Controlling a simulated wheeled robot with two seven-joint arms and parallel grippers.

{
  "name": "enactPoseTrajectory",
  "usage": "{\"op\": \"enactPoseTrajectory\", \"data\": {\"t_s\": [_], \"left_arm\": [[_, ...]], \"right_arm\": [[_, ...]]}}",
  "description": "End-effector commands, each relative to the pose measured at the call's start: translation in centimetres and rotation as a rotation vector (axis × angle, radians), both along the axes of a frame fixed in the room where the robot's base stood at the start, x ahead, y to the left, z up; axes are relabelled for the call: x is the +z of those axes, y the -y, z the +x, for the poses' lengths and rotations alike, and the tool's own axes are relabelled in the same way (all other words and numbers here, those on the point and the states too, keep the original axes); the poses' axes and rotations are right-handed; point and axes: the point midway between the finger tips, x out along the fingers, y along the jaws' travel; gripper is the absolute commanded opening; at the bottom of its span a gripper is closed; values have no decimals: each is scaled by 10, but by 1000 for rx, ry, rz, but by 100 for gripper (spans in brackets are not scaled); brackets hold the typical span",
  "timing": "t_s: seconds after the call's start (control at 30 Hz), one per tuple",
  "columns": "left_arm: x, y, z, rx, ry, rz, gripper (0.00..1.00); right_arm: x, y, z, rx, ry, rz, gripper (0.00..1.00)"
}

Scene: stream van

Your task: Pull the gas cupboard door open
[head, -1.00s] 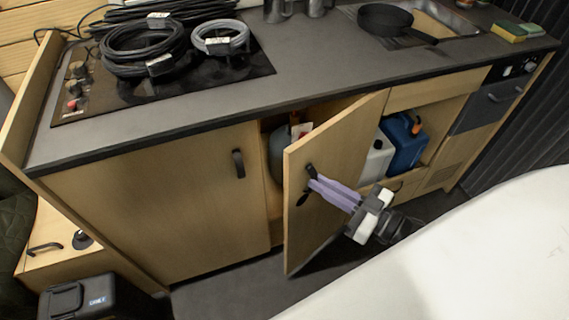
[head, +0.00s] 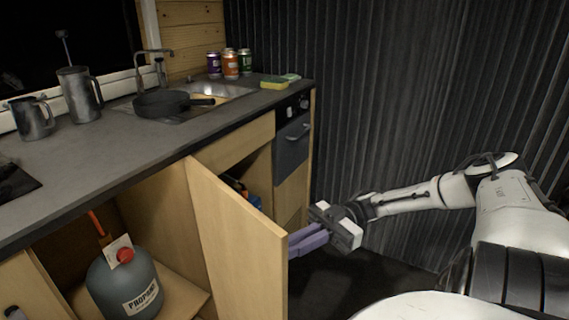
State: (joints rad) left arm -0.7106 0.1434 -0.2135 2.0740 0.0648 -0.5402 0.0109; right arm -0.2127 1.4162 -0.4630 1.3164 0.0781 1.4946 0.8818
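The gas cupboard door (head: 235,235) stands swung wide out from the kitchen unit, its inner face towards me. Its handle is hidden on the far side. In the open cupboard a grey propane bottle (head: 122,287) with a red cap stands on a wooden floor. My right gripper (head: 300,240), with lavender fingers, is at the door's outer edge on its far side. The fingertips are partly hidden by the door, so I cannot see whether they hold the handle. My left gripper is not in view.
The worktop (head: 90,160) above holds metal jugs (head: 80,95), a black pan (head: 165,102) and several cans (head: 231,65). An oven front (head: 291,148) is beyond the door. A dark ribbed wall (head: 400,100) stands behind my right arm. Dark floor shows beyond the door.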

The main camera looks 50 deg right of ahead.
Motion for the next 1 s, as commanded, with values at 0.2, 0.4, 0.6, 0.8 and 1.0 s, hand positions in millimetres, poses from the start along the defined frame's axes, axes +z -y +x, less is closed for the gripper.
{"op": "enactPoseTrajectory", "data": {"t_s": [0.2, 0.4, 0.6, 0.8, 1.0], "left_arm": [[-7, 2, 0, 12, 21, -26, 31], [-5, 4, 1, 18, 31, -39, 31], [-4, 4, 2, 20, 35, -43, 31], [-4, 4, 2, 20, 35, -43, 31], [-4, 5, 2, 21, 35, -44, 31]], "right_arm": [[-1, 32, 16, -20, 11, -6, 0], [4, 44, 19, -18, 13, -2, 0], [5, 48, 20, -16, 12, -2, 0], [6, 48, 19, -17, 13, -3, 0], [6, 48, 19, -17, 14, -4, 26]]}}
